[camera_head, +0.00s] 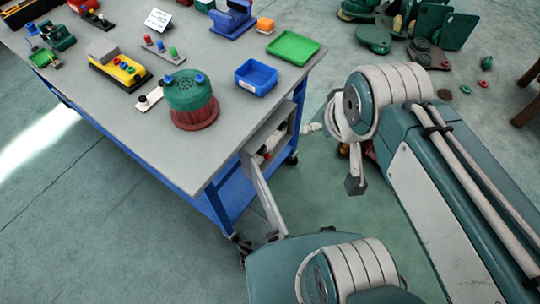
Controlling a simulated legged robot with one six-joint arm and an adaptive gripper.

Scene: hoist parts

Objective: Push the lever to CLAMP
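I cannot make out a lever or the word CLAMP. The workbench (190,148) holds several small devices. A round green-over-red unit (190,98) with blue knobs stands near its front corner. A yellow unit with coloured buttons (118,68) is farther left. A blue fixture (233,18) stands at the back. My arm fills the right side, off the bench. A grey, dark-tipped part of mine shows below its upper joint; whether it is a gripper finger is unclear, and the fingers' opening is not visible.
A white card (158,20) stands at the back. Green parts (373,39) lie on the floor at upper right. The bench's near corner is bare.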

